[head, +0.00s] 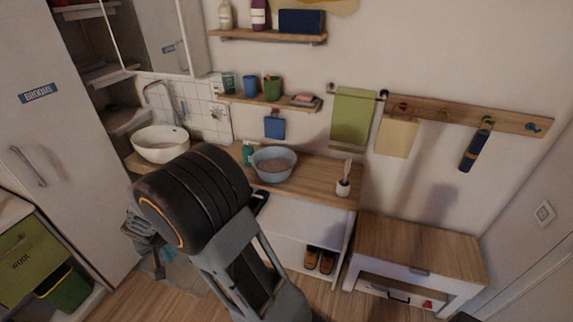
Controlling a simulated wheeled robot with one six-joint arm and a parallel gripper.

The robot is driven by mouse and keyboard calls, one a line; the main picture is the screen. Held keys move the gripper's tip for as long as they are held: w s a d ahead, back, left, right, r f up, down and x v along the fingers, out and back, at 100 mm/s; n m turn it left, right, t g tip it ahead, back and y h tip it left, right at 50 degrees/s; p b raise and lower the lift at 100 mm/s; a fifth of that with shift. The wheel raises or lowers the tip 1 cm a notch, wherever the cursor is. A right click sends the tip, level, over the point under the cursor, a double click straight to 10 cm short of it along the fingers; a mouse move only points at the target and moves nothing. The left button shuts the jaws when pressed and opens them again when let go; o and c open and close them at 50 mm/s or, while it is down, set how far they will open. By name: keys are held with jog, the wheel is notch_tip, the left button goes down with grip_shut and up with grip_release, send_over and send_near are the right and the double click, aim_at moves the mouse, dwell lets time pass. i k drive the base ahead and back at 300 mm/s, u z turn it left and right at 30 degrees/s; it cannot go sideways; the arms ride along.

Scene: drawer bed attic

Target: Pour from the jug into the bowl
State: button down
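A light blue bowl (273,176) stands upright on the wooden counter, just behind my raised arm. Its inside looks greyish brown; I cannot tell whether that is content or shading. I cannot make out a jug in this view. My dark arm covers the front left part of the counter and could hide things there. A small dark shape at the counter's front edge, beside my arm, is too unclear to name.
A green bottle (247,154) stands left of the bowl, and a white brush holder (343,187) stands to its right. A white washbasin (160,150) with a tap is further left. Shelves hang above. A low wooden-topped cabinet (420,243) stands at right.

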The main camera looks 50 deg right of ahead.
aim_at(272, 164)
jog(key=k, duration=0.25)
jog(key=z, duration=0.95)
jog(key=i, duration=0.75)
